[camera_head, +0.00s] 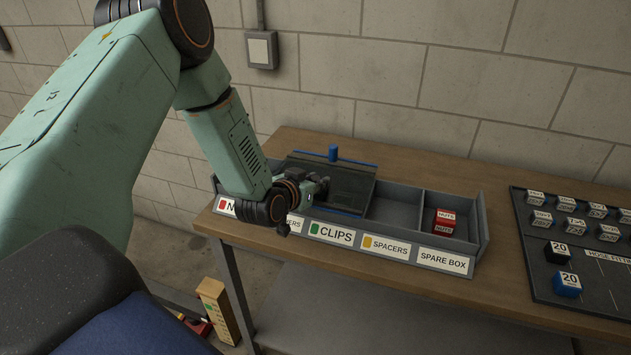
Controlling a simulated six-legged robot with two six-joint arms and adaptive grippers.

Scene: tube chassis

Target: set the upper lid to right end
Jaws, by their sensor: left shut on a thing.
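A grey parts tray (481,215) with labelled compartments stands on the wooden bench. A dark lid (347,182) lies over its middle, above the CLIPS label, with blue strips at its back and front edges. A blue knob (333,153) stands at the back edge. Which parts belong to an upper or a lower lid is hard to tell. My left gripper (318,188) is shut at the left part of the dark lid, and its fingers hide the spot it grips. The SPACERS and SPARE BOX compartments at the right are uncovered. My right gripper is out of view.
Red NUTS boxes (445,221) sit in the SPARE BOX compartment. A dark board (540,262) with several small labelled blocks lies right of the tray. A wall switch box (261,50) is behind. A wooden box (216,309) stands below the bench's left end.

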